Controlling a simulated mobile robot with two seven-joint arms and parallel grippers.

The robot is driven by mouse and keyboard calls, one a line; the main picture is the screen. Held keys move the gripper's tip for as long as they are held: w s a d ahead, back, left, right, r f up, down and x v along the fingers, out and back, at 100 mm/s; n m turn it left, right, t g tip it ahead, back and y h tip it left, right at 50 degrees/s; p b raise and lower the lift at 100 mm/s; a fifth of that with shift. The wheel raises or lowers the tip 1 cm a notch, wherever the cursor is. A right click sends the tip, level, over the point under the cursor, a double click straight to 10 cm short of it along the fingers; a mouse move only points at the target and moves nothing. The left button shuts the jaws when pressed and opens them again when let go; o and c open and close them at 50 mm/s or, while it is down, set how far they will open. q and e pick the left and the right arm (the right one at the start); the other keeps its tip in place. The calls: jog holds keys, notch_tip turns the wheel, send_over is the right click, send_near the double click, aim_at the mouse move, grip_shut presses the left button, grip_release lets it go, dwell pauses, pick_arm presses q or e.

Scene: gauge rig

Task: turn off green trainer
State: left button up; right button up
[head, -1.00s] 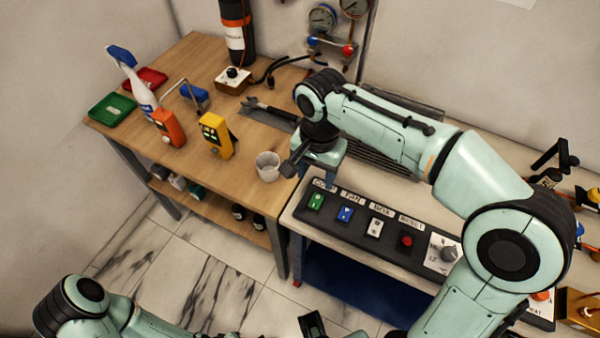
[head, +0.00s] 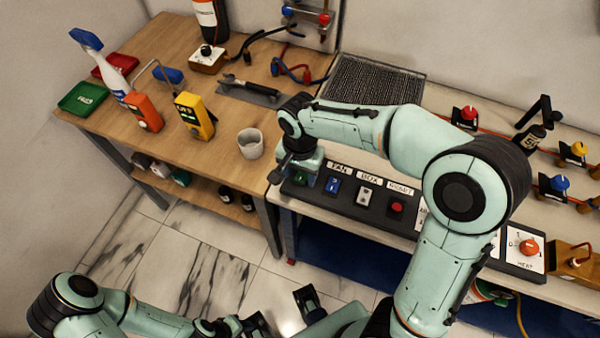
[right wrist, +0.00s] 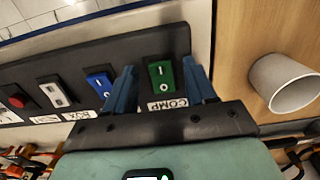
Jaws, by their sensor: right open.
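The green rocker switch (right wrist: 161,76), marked I and O and labelled COMP, sits at the end of a dark switch panel (right wrist: 25,75). In the head view the green switch (head: 303,184) is partly hidden by my right gripper (head: 300,172). In the right wrist view my right gripper (right wrist: 159,72) is open, with one blue finger on each side of the switch and nothing held. I cannot tell whether the fingers touch the panel, or which side of the rocker is pressed. My left gripper (head: 280,313) is low at the bottom of the head view, its jaws unclear.
Beside it on the panel are a blue switch (head: 332,186), a white switch (head: 363,196) and a red button (head: 397,208). A grey cup (head: 250,144) stands on the wooden table close to my right gripper. Orange (head: 144,112) and yellow (head: 194,116) meters stand farther left.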

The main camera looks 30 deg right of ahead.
jog(key=shift+f, duration=0.25)
grip_shut()
jog(key=g+y+p, duration=0.1)
jog(key=p, duration=0.1)
jog(key=y+p, duration=0.1)
jog(key=p, duration=0.1)
jog(key=shift+w+d+r+g, duration=0.3)
jog(key=shift+r+g, duration=0.05)
jog(key=shift+g, duration=0.05)
jog(key=shift+f, duration=0.1)
pick_arm(q)
jog(key=r, duration=0.1)
jog(key=w+r, duration=0.1)
jog(key=r, duration=0.2)
jog(key=shift+w+r, duration=0.15)
jog(key=shift+w, duration=0.2)
pick_arm(e)
grip_release()
